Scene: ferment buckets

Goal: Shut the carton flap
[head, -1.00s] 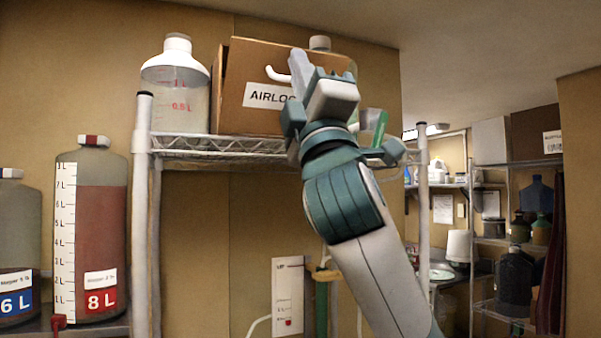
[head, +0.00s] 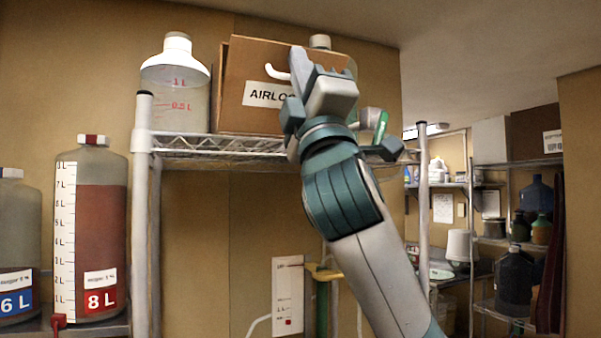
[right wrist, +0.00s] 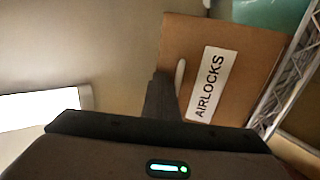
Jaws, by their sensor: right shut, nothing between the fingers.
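The brown carton (head: 240,115) with the AIRLOCKS label stands on the upper wire shelf. Its labelled front panel (head: 245,62) has a white handle (head: 277,72); at the left edge a narrow side strip and dark seam show. I cannot tell which panel is the flap or how far it stands open. My right gripper (head: 298,60) is shut and empty, its fingers up in front of the panel, just right of the handle, hiding part of the label. In the right wrist view the fingers (right wrist: 160,95) overlap the carton's edge beside the handle; contact is unclear. My left gripper is out of view.
A clear jug with a white top (head: 176,85) stands close left of the carton. A bottle (head: 320,42) shows behind it, and a small container with green (head: 372,122) stands to its right. A white shelf post (head: 422,200) rises right of my arm.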

